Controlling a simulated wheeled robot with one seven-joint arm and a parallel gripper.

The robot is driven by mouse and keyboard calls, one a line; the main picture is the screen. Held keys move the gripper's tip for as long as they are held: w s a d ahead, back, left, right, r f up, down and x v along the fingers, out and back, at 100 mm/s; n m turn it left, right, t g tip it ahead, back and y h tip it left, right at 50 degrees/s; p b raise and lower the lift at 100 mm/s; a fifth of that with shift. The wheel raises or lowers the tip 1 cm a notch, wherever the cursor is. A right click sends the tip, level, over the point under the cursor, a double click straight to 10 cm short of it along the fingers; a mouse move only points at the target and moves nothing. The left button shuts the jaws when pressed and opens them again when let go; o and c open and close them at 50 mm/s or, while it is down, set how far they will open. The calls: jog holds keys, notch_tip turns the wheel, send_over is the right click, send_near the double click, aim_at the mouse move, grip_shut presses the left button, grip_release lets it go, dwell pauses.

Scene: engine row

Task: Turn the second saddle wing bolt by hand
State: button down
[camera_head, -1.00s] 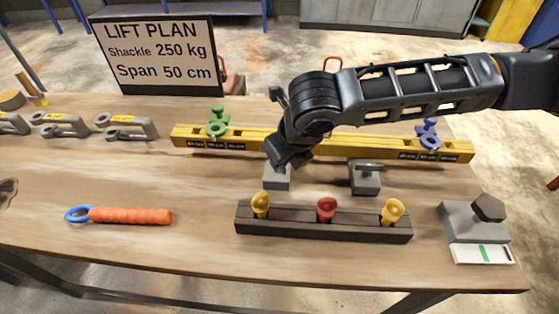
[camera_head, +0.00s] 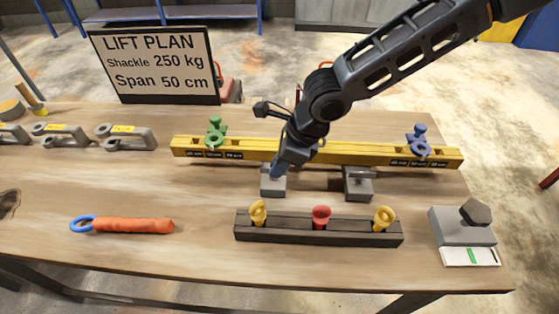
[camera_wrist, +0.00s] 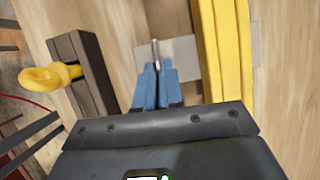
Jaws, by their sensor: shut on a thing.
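The yellow beam (camera_head: 330,155) lies across two grey saddles, the left saddle (camera_head: 273,187) and the right saddle (camera_head: 358,188). My gripper (camera_head: 275,171) is at the left saddle, in front of the beam. In the wrist view, my blue fingers (camera_wrist: 156,75) are shut on a thin grey wing bolt (camera_wrist: 155,48), which stands out above the grey saddle plate (camera_wrist: 180,48). Most of the bolt is hidden between the fingers. The right saddle's wing bolt (camera_head: 361,173) is in view and free of my gripper.
A dark rack (camera_head: 318,233) with yellow and red eye bolts stands in front of the saddles. Green (camera_head: 215,132) and blue (camera_head: 418,140) shackle fittings sit on the beam. An orange-handled tool (camera_head: 130,225) lies at left. A grey block (camera_head: 463,228) stands at right.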

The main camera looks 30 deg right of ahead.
jog(key=shift+s+f+n, duration=0.15)
jog(key=shift+f+n, duration=0.25)
jog(key=shift+f, duration=0.1)
jog(key=c, duration=1.3)
grip_release()
jog(key=shift+o, duration=0.2)
jog(key=shift+a+f+g, duration=0.1)
jog(key=shift+a+g, duration=0.05)
jog(key=shift+g, duration=0.15)
